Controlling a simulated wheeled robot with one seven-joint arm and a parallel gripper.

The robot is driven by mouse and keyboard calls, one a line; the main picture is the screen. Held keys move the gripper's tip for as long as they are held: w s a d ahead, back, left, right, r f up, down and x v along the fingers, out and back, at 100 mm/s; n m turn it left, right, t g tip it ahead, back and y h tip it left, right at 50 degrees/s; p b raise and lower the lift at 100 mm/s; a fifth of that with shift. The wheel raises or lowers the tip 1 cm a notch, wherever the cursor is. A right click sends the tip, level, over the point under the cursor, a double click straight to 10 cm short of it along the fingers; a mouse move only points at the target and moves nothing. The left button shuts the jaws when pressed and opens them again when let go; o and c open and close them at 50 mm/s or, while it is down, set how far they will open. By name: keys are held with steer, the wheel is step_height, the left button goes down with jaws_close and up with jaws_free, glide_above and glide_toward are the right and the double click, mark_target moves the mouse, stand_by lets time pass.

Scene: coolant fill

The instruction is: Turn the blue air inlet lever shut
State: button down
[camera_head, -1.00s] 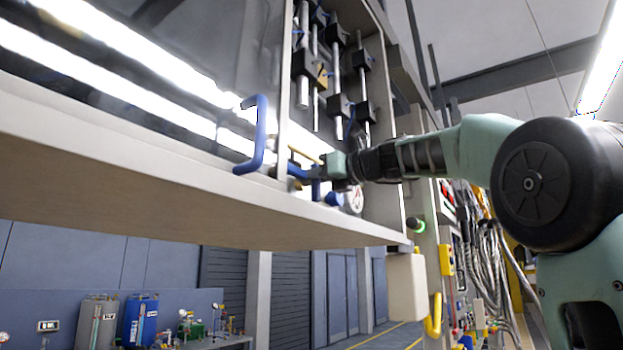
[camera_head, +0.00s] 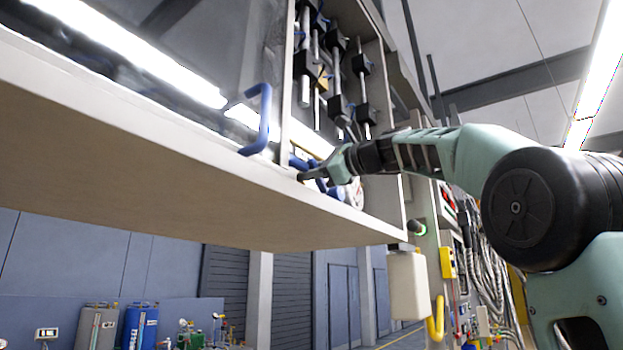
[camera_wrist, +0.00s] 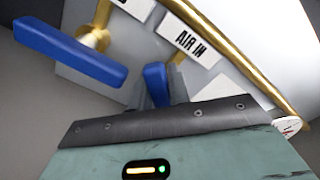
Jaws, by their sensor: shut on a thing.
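In the wrist view, a blue lever (camera_wrist: 155,80) on a brass stem stands between the fingers of my gripper (camera_wrist: 158,92), just below the "AIR IN" label (camera_wrist: 190,41). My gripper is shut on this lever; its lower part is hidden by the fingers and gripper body. A second, larger blue lever (camera_wrist: 70,52) on a brass fitting lies to the left, apart from the fingers. In the head view, my gripper (camera_head: 308,176) is inside the cabinet opening, just above the front ledge. Blue parts show around it, but the head view does not separate the levers clearly.
A blue cabinet handle (camera_head: 263,120) is close left of my gripper. The cabinet's bottom ledge (camera_head: 180,165) runs below. Rods with black blocks (camera_head: 337,105) hang above. A round gauge (camera_wrist: 287,126) is at right in the wrist view, near a brass pipe (camera_wrist: 225,50).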

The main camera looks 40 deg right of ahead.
steer(key=n, duration=0.1)
steer(key=n+b, duration=0.1)
steer(key=n, duration=0.1)
steer(key=n+b, duration=0.1)
steer(key=shift+a+f+n, duration=0.1)
steer(key=shift+f+n, duration=0.15)
steer(key=shift+n, duration=0.05)
steer(key=shift+f+n+b, duration=0.15)
steer(key=shift+n+b, duration=0.5)
steer(key=shift+n, duration=1.25)
steer(key=c, duration=1.3)
jaws_free()
steer(key=shift+s, duration=0.15)
steer(key=b+v, duration=0.4)
steer(key=v, duration=1.3)
steer(key=shift+s, duration=0.1)
